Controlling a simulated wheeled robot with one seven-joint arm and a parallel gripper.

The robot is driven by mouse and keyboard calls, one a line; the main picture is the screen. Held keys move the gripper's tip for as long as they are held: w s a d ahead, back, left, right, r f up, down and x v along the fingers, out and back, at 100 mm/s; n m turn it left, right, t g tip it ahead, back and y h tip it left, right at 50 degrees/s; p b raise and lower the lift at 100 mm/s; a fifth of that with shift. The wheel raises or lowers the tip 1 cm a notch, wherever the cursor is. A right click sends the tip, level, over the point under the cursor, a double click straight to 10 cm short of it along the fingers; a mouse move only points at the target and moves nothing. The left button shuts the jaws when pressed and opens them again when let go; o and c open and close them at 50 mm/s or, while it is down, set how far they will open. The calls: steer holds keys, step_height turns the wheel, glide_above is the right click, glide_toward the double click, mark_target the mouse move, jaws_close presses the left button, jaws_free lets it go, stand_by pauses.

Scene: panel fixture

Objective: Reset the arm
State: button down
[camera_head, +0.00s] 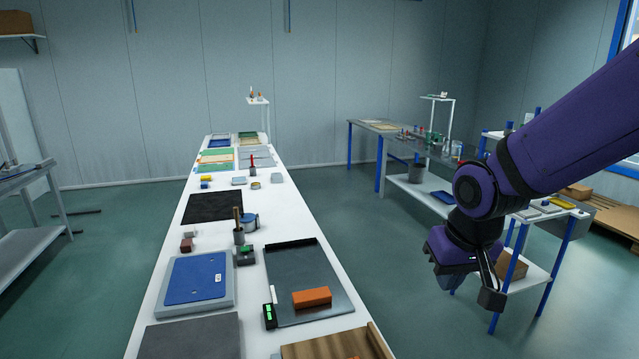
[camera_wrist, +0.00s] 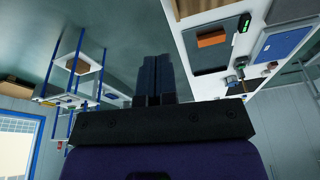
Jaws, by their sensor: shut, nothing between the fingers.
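My purple arm reaches in from the right in the head view, bent down at a dark joint. My gripper (camera_head: 490,297) hangs to the right of the long white table, over the floor and clear of everything. In the wrist view the two dark fingers of my gripper (camera_wrist: 154,62) lie side by side, shut, with nothing between them. The long white table (camera_head: 290,215) runs away from me at the picture's middle. A blue panel in a grey frame (camera_head: 228,295) and a dark tray (camera_head: 290,262) with an orange block (camera_head: 312,297) lie on it.
A small blue-legged table (camera_head: 545,300) with a box on its lower shelf stands close behind my gripper on the right. A workbench (camera_head: 400,140) stands further back. A wooden board (camera_head: 335,345) is at the near table edge. Green floor (camera_head: 385,270) between the tables is free.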

steer(key=s+d+r+t, duration=0.1)
steer(key=s+d+r, duration=0.3)
steer(key=s+r, duration=0.2)
steer(key=s+d+r+m+t, duration=0.1)
steer(key=s+d+r, duration=0.4)
steer(key=s+r, duration=0.2)
steer(key=shift+s+d+h, duration=0.25)
steer(key=shift+s+h, duration=0.05)
steer(key=shift+s, duration=0.25)
stand_by(1.9)
